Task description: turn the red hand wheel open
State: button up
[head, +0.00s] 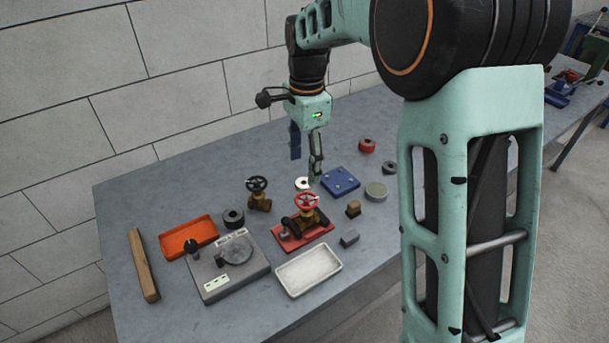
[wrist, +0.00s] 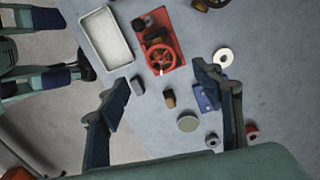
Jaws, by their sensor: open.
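The red hand wheel (head: 306,201) sits on top of a brass valve on a red base plate (head: 289,240), near the middle of the bench. In the wrist view the red hand wheel (wrist: 161,57) is at the upper middle, beyond the fingertips, seen from above with its spokes visible. My gripper (head: 304,165) hangs above the bench, behind the wheel and higher than it, apart from it. In the wrist view my gripper (wrist: 162,80) shows its two fingers spread wide with nothing between them.
A second valve with a black wheel (head: 257,184) stands left of the red one. A white tray (head: 309,270), a blue plate (head: 340,182), a grey block (head: 349,238) and a brass-coloured block (head: 353,208) lie around it. An orange tray (head: 188,236) is further left.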

aim_at(306, 195)
jog(key=f, duration=1)
jog(key=shift+d+f, duration=0.15)
jog(key=shift+d, duration=0.1)
jog(key=c, duration=1.2)
jog(key=shift+o, duration=0.2)
